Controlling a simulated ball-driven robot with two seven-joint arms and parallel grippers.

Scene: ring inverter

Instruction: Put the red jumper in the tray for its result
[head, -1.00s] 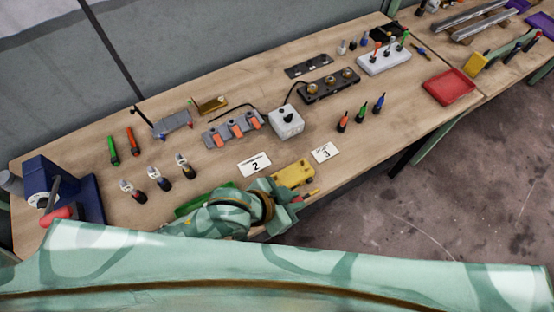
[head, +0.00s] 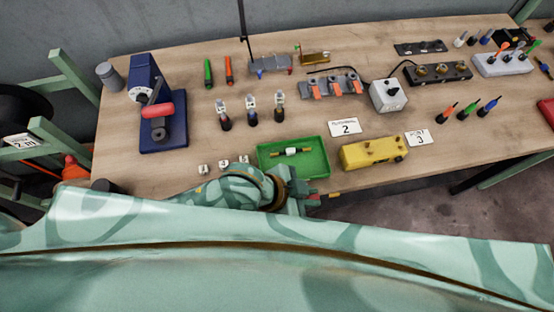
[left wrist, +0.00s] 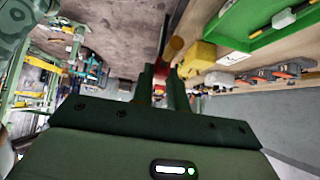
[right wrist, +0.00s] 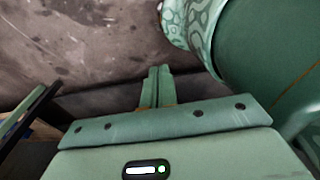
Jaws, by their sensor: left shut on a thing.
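My left gripper (head: 306,196) is at the front edge of the bench, just right of and in front of the green tray (head: 320,168). It is shut on a small red piece, which I take for the red jumper (left wrist: 161,62); the fingers hide most of it. The green tray holds a small white part with brass-coloured ends (head: 291,152). A red tray (head: 547,111) is cut off at the right edge of the head view. My right gripper (right wrist: 157,86) shows in the right wrist view, its fingers together with nothing between them, over the floor.
A yellow box (head: 373,153) stands right of the green tray, close to my left gripper. Number cards 2 (head: 345,128) and 3 (head: 417,138) lie nearby. A grey box (head: 388,96), clamps and a blue press (head: 160,110) stand further back.

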